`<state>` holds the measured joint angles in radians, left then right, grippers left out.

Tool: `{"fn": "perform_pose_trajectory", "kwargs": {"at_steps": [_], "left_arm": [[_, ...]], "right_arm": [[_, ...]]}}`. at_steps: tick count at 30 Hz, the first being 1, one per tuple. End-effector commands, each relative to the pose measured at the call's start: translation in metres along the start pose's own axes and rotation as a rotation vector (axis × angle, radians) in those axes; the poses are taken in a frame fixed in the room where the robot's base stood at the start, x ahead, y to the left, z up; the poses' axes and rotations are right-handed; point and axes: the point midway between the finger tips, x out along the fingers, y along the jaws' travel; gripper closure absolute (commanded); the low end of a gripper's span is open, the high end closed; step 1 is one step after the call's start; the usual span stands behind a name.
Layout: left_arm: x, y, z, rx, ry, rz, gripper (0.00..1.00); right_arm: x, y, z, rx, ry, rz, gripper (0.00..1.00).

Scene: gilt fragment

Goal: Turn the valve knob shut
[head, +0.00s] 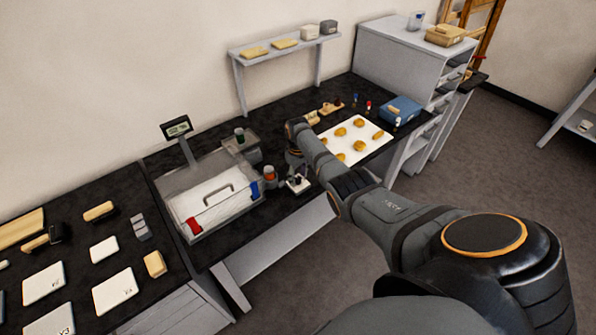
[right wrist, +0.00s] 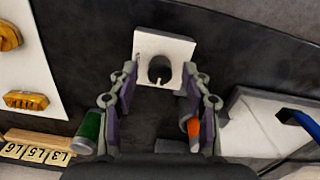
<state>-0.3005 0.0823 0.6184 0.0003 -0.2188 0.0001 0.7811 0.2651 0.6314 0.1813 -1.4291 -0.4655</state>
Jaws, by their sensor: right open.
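The valve knob (right wrist: 160,68) is dark and round, set on a small white plate. In the right wrist view the plate (right wrist: 178,44) is at the upper middle. In the head view the plate (head: 304,187) lies near the table's front edge, partly under my right gripper (head: 294,166). In the right wrist view my right gripper (right wrist: 160,84) is open, with one finger to each side of the knob's line. The gap to the knob is hard to judge, and nothing is held. My left gripper is not in view.
A clear box (head: 182,220) with a handled white lid stands left of the knob. An orange-topped bottle (head: 270,175) is close by. A white sheet (head: 346,158) with several gold fragments lies to the right. A green cylinder (right wrist: 88,128) shows beside my right gripper.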

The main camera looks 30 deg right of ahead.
Motion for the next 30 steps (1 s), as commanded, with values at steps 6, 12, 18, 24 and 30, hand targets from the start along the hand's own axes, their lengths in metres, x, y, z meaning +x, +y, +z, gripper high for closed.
{"fn": "perform_pose_trajectory", "kwargs": {"at_steps": [6, 12, 18, 24, 30], "left_arm": [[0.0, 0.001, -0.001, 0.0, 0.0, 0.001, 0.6], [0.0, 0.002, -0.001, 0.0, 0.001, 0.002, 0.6], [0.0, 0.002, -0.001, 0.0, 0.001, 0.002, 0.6], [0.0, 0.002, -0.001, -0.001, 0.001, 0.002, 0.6], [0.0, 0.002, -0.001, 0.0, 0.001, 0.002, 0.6]], "right_arm": [[-0.04, 0.002, -0.001, -0.001, 0.006, 0.004, 0.51], [-0.088, 0.001, -0.001, -0.001, 0.004, 0.003, 0.51], [-0.113, 0.001, 0.0, 0.0, 0.002, 0.002, 0.51], [-0.117, 0.0, 0.0, 0.0, 0.001, 0.001, 0.51], [-0.117, 0.0, 0.0, 0.0, 0.001, 0.001, 0.51]]}}
